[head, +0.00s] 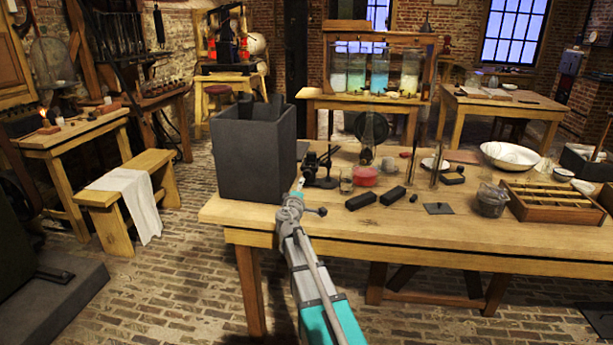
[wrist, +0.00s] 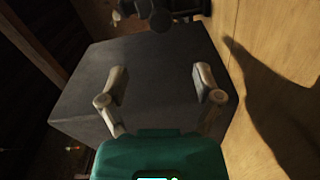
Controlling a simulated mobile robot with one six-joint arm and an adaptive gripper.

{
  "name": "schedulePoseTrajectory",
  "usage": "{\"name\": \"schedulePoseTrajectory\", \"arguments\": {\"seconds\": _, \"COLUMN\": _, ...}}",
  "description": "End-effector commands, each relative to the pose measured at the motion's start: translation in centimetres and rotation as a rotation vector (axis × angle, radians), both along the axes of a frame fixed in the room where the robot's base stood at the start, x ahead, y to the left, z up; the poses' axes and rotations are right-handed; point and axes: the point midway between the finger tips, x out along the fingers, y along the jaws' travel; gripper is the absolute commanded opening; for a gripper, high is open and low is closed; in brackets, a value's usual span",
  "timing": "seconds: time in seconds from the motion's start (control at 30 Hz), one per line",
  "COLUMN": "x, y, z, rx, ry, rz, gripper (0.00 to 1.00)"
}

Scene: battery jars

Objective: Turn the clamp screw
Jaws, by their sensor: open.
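A small black metal device with projecting arms (head: 318,165) stands on the front table, just right of the large dark grey box. I cannot make out for certain which part is the clamp screw. In the wrist view a dark rounded knob on a dark metal fitting (wrist: 161,18) shows at the top edge, partly cut off, beyond my fingertips. My gripper (wrist: 161,78) is open and empty, its two fingers apart with the grey box behind them. In the head view my gripper (head: 299,186) is at the table's front edge, close to the device; its fingers are small there.
The tall grey box (head: 250,160) stands left of my gripper and holds dark plates. Black blocks (head: 361,200), a pink-red jar (head: 364,176) and a glass jar (head: 491,200) stand to the right on the table (head: 400,227). Bare wood lies along the front.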

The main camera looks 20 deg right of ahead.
Motion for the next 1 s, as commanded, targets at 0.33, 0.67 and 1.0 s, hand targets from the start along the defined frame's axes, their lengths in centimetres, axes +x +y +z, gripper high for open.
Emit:
{"name": "schedulePoseTrajectory", "arguments": {"seconds": 0.33, "x": -0.7, "y": 0.3, "z": 0.0, "rx": -0.398, "ry": 0.269, "rz": 0.0, "gripper": 0.83}}
{"name": "schedulePoseTrajectory", "arguments": {"seconds": 0.67, "x": -1.2, "y": 0.6, "z": 0.0, "rx": -0.777, "ry": 0.525, "rz": 0.0, "gripper": 0.83}}
{"name": "schedulePoseTrajectory", "arguments": {"seconds": 1.0, "x": -1.8, "y": 0.9, "z": 0.0, "rx": -1.161, "ry": 0.784, "rz": 0.001, "gripper": 0.83}}
